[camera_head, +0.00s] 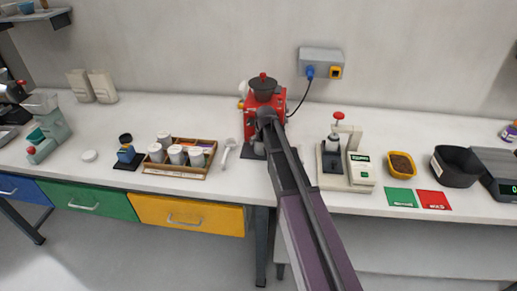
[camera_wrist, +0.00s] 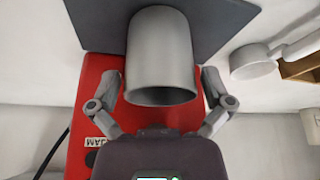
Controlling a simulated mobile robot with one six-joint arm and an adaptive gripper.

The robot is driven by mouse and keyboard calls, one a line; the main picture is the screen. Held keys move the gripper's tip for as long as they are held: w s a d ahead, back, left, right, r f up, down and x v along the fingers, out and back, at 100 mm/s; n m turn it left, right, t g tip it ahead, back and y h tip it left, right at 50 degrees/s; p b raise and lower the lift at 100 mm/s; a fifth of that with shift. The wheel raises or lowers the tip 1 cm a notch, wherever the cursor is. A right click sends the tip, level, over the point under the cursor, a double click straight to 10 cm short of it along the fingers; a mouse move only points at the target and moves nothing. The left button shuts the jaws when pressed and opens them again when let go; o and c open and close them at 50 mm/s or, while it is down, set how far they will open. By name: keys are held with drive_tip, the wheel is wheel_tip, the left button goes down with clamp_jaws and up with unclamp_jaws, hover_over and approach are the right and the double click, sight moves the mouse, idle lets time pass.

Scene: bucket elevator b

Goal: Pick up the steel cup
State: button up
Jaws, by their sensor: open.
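The steel cup (camera_wrist: 160,50) is a plain grey cylinder in the wrist view. It appears to stand upright on the dark plate (camera_wrist: 225,22) in front of the red machine (camera_wrist: 90,100). My gripper (camera_wrist: 161,84) is open, with one finger on each side of the cup near its rim. I cannot tell whether either finger touches it.
A metal scoop (camera_head: 227,151) and a wooden tray (camera_head: 174,171) with several white-lidded jars lie left of the machine. A device with a red knob (camera_head: 338,116) stands to the right. A wall box (camera_head: 321,61) has a blue plug and cable.

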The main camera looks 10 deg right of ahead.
idle(0.4)
drive_tip(key=c, duration=1.1)
drive_tip(key=shift+r, duration=0.15)
drive_tip(key=shift+c, duration=0.2)
drive_tip(key=shift+r+p, duration=0.65)
drive_tip(key=shift+p, duration=0.15)
drive_tip(key=s, duration=1.8)
